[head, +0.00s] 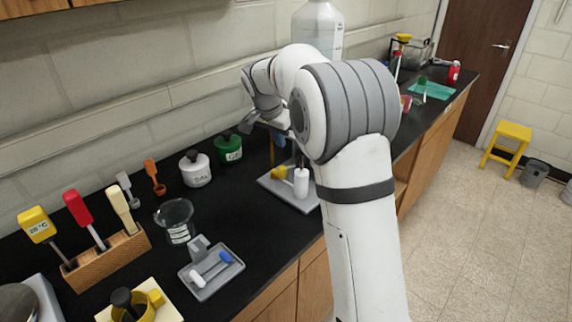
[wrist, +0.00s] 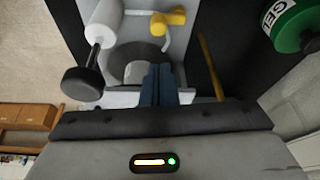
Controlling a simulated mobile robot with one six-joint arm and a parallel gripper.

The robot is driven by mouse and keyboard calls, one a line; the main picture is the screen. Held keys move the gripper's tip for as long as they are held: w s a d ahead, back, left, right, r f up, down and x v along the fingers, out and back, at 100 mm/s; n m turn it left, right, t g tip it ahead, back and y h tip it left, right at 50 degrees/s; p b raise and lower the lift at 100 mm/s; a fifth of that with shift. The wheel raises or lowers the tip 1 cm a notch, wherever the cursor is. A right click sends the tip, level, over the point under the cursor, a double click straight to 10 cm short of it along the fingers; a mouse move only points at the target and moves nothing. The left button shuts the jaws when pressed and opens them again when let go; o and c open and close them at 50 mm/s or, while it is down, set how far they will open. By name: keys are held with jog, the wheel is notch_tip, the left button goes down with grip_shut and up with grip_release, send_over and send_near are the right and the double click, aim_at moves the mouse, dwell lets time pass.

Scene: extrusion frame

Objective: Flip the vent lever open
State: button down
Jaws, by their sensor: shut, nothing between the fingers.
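A grey stand (head: 275,186) on the black bench carries a yellow-headed part (head: 280,171), which may be the vent lever, and a white cylinder (head: 301,183). In the wrist view the yellow part (wrist: 168,20) is beyond my fingertips, with a thin pale stem. The white cylinder (wrist: 103,20) is left of it, with a black knob (wrist: 84,82) on a short rod. My gripper (wrist: 160,72) has its blue fingers together and empty, over the stand. I see a gap in the picture between fingertips and yellow part; depth is unclear. My arm hides part of the stand in the head view.
A green jar (head: 228,148) and a white jar (head: 195,168) stand left of the stand, near the wall. A glass beaker (head: 175,218) and a grey tray (head: 197,288) with blue and white handles are farther left. A large bottle (head: 318,25) rises behind my arm.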

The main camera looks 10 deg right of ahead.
jog(key=p+x, duration=0.2)
jog(key=x, duration=0.8)
jog(key=shift+f, duration=0.25)
dwell(0.3)
